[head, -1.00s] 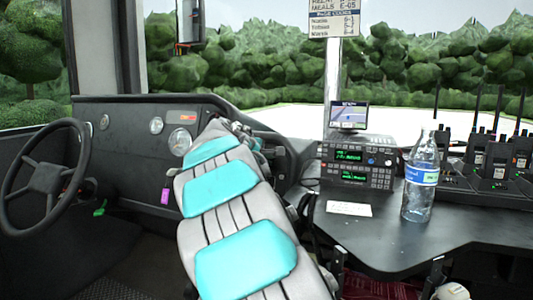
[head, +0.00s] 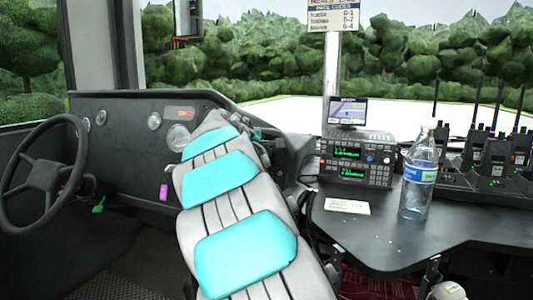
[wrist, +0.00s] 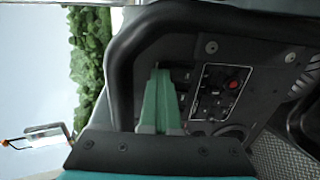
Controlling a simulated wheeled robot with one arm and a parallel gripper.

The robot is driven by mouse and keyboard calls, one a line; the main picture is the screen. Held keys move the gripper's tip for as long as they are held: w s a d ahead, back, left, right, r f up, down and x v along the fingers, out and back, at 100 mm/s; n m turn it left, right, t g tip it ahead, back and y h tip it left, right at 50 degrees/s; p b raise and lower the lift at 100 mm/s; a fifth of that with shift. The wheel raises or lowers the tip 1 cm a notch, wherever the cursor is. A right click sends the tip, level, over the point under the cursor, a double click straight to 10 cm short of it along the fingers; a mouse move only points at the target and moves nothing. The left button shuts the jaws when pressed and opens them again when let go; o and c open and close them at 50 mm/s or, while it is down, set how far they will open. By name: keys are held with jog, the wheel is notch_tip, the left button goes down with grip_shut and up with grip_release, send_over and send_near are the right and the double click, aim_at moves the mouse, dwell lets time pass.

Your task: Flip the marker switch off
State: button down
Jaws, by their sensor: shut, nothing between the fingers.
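In the wrist view, which is turned sideways, my gripper (wrist: 160,76) shows as two green fingers pressed together and empty. The fingers lie over the dark dashboard beside a framed switch panel (wrist: 217,92). This panel carries a red button (wrist: 233,84) and several small dark switches and knobs. The labels are too small to read, so I cannot tell which one is the marker switch. The fingers cover part of the area left of the panel, and I cannot tell whether they touch anything. In the head view my arm hides the gripper and the panel.
A steering wheel (head: 42,172) is at the left and the black dashboard (head: 118,125) runs behind my arm. At the right, a desk (head: 385,236) holds a radio unit (head: 355,162), a water bottle (head: 418,180) and several handheld radios (head: 497,155). A pole (head: 331,80) stands behind.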

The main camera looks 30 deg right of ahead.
jog(key=v, duration=1.4)
jog(key=shift+w+r, duration=0.25)
jog(key=shift+r, duration=0.15)
jog(key=shift+d, duration=0.1)
